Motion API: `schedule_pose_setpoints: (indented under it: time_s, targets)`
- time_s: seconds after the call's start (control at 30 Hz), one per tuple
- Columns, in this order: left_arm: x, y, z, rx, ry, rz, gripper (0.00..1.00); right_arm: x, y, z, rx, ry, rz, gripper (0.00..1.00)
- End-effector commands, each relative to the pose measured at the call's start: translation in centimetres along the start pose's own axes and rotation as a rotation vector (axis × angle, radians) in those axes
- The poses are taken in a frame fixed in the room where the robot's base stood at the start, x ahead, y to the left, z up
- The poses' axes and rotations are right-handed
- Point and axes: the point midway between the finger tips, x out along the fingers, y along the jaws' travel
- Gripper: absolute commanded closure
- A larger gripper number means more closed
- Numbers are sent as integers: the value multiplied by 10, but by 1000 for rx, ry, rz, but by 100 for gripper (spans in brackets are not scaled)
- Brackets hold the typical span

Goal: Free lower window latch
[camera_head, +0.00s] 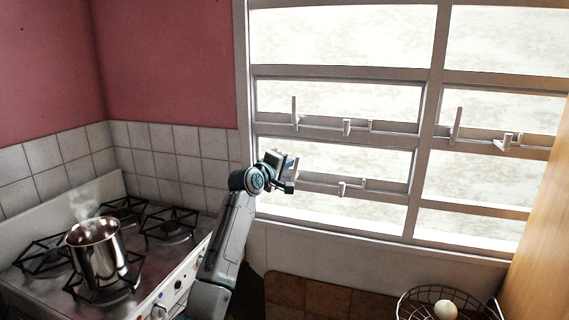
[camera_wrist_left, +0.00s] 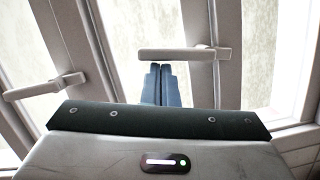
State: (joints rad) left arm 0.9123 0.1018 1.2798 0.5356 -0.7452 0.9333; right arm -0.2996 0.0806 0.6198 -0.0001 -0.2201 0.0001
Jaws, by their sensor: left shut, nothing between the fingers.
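The lower window latch is a pale handle (camera_head: 293,163) on the left lower pane's frame, partly hidden behind my left gripper in the head view. In the wrist view a pale latch bar (camera_wrist_left: 180,54) lies across the tips of my left gripper (camera_wrist_left: 162,70). The fingers are together and empty, with their tips right at the bar's edge. I cannot tell if they touch it. In the head view my left gripper (camera_head: 288,176) is in front of the lower window at the latch. My right gripper is not in view.
A second latch handle (camera_head: 294,112) stands upright on the frame above, and another (camera_head: 457,124) is at the right. A steaming pot (camera_head: 96,252) sits on the stove (camera_head: 160,258) at left. A wire basket (camera_head: 405,303) with an egg (camera_head: 446,309) stands at lower right.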

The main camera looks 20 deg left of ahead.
Motion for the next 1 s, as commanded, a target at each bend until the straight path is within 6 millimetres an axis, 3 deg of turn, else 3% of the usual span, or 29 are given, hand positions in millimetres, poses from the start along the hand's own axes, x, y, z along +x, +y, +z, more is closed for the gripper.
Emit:
schedule_pose_setpoints:
  time_s: [0.4, 1.0]
  targets:
    - [5, 9, 22, 375, -2, -94, 100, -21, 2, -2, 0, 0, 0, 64]
    - [13, 2, 53, 925, -3, -232, 100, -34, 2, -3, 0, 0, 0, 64]
